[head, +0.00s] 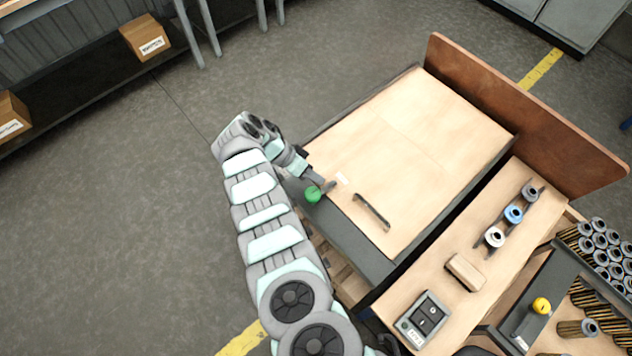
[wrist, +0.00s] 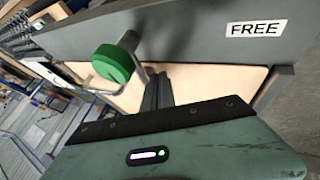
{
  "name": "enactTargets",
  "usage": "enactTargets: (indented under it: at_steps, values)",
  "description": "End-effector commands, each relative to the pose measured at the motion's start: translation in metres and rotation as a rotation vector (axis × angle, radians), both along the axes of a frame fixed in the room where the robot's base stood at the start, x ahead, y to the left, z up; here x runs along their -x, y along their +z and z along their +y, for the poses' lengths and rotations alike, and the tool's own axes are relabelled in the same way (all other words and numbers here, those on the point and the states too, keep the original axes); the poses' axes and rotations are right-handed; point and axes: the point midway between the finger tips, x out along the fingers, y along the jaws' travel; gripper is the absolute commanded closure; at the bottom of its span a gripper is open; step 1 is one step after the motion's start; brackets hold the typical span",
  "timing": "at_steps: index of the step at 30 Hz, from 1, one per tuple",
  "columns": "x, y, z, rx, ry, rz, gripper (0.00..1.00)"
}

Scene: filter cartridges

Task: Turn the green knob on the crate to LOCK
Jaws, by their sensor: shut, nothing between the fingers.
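The crate (head: 346,231) is a large grey-edged box with a pale wooden lid in the head view. Its green knob (head: 313,194) sits on the near-left grey rim. In the wrist view the round green knob (wrist: 113,65) shows at the upper left, with a raised part at its upper right. A white label reading FREE (wrist: 256,28) is at the upper right; no LOCK label is readable. My gripper (head: 328,187) is shut and empty, right beside the knob in the head view. In the wrist view its fingers (wrist: 157,88) are right of the knob; contact is unclear.
A dark bar handle (head: 371,211) lies on the lid right of the knob. A brown panel (head: 520,105) stands at the crate's far side. Open floor lies left.

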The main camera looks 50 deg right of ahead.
Motion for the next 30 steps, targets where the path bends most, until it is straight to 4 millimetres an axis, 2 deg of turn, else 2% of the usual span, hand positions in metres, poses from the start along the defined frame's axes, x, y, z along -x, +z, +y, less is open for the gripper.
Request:
enactTargets:
  at_steps: [1,5,9,17,24,30]
  values:
    - [-0.008,-0.009,0.000,0.000,0.003,-0.007,1.00]
    - [-0.020,-0.011,0.001,0.000,0.009,-0.010,1.00]
    - [-0.039,0.026,0.009,-0.001,0.010,-0.014,1.00]
    - [-0.062,0.059,0.023,-0.002,0.009,-0.011,1.00]
    - [-0.074,0.075,0.030,-0.003,0.011,-0.013,1.00]
    - [-0.074,0.078,0.030,-0.003,0.010,-0.010,1.00]
